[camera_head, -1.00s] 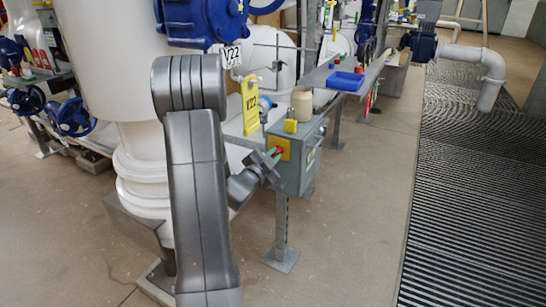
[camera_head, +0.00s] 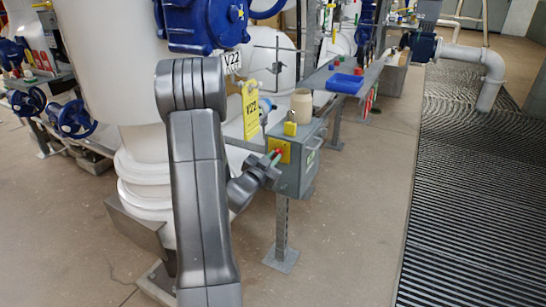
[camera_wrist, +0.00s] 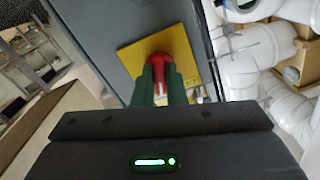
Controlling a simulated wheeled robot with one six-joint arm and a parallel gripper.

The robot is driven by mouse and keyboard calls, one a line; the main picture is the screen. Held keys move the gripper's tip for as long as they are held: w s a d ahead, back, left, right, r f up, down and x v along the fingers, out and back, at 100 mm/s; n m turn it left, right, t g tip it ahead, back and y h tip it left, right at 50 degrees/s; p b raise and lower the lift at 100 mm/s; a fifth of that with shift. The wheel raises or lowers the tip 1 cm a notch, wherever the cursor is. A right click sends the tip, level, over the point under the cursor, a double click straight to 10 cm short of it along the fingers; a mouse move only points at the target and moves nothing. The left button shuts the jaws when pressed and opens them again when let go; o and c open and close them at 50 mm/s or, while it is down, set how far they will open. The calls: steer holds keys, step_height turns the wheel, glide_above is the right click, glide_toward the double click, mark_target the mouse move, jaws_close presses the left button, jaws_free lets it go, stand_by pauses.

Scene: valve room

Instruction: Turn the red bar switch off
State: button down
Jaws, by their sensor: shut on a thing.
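The red bar switch (camera_wrist: 160,60) sits on a yellow plate (camera_wrist: 192,52) on the face of a grey box (camera_head: 296,178). In the head view, a little of the switch's red (camera_head: 278,152) shows at the fingertips. My gripper (camera_wrist: 161,82) is shut on the switch, its two green-tinged fingers on either side of the bar. In the head view my gripper (camera_head: 273,160) reaches the box's left face from the lower left. The fingers hide part of the bar, and I cannot tell its exact angle.
On the box top stand a yellow padlock (camera_head: 290,128) and a beige cylinder (camera_head: 302,106). A blue tray (camera_head: 345,83) lies on a shelf behind. A large white pipe (camera_head: 110,60) stands left. Floor right of the box is clear.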

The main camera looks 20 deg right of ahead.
steer(key=n+p, duration=0.5)
steer(key=n, duration=0.7)
steer(key=shift+n, duration=0.3)
stand_by(0.4)
steer(key=c, duration=1.5)
jaws_free()
steer(key=p+v, duration=0.2)
steer(key=v, duration=1.2)
